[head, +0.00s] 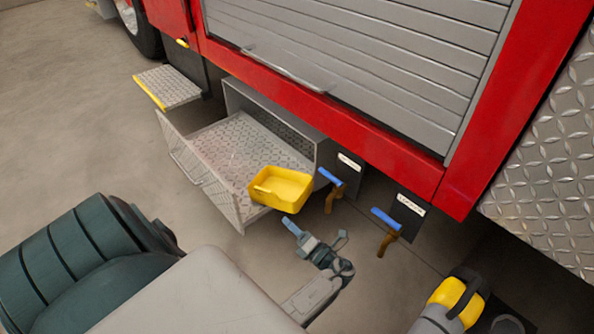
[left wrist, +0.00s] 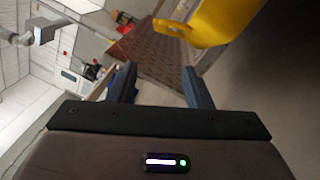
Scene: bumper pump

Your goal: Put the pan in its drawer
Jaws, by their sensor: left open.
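The yellow pan (head: 283,190) is at the right end of the open drawer (head: 215,150). It overlaps the drawer's right side; I cannot tell whether it rests on the floor or the rim. The drawer is a grey tread-plate tray pulled out below the red truck body. My left gripper (head: 317,238) is open and empty, a little below and right of the pan, apart from it. In the left wrist view, the pan (left wrist: 205,22) shows beyond the spread fingers (left wrist: 161,88), with the drawer floor (left wrist: 150,48) behind. My right gripper is not seen.
Two blue-handled levers with brown outlets (head: 331,180) (head: 385,220) hang under the truck to the right of the drawer. A yellow-edged step (head: 168,86) sticks out at the upper left. A yellow and black object (head: 458,298) is at the bottom right. The floor left of the drawer is clear.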

